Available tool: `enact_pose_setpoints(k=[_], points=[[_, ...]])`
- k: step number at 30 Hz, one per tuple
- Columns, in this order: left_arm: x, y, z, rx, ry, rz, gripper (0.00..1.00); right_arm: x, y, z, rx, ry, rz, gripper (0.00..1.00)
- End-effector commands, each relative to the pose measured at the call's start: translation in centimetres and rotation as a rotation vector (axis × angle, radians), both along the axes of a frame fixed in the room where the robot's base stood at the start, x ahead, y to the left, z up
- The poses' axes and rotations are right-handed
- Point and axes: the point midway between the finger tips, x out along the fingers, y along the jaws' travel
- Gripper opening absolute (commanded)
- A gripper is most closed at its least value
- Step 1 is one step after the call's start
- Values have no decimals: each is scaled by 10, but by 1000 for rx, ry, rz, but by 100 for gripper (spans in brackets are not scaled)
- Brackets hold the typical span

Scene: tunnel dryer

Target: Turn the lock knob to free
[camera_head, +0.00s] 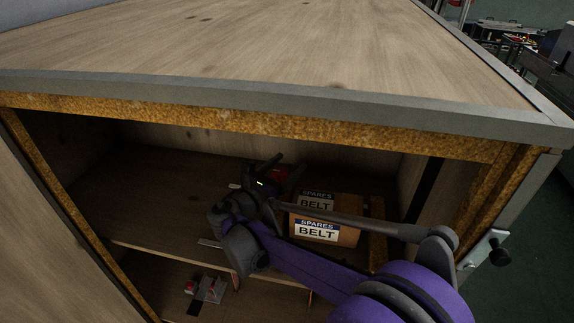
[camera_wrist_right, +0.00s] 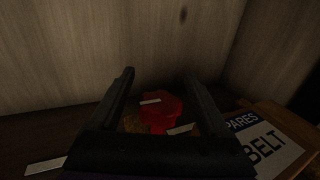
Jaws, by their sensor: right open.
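A red knob-like part, which looks like the lock knob (camera_wrist_right: 160,106), stands on the upper shelf inside the cabinet, near the back wall. A dull yellow-brown part shows beside its foot in the right wrist view. My right gripper (camera_wrist_right: 157,90) is open and empty, its two fingers pointing toward the red knob, one to each side in that view. I cannot tell if they touch it. In the head view my right gripper (camera_head: 283,168) reaches into the cabinet and partly hides the red knob (camera_head: 292,176). My left gripper is not in view.
Boxes labelled SPARES BELT (camera_head: 316,231) stand close to the right of my right gripper. The cabinet's top edge (camera_head: 290,100) hangs over the opening. A lower shelf holds a small grey device with red parts (camera_head: 207,289). A black-knobbed latch (camera_head: 499,256) is on the right side.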

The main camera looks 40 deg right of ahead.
Motion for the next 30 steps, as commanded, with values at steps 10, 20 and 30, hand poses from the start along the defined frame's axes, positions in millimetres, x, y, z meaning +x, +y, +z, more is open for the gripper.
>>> enact_pose_setpoints(k=[10,20,30], points=[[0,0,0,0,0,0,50,0,0,0,0,0,0,59],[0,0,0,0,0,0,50,0,0,0,0,0,0,0],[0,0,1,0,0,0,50,1,0,0,0,0,50,0]])
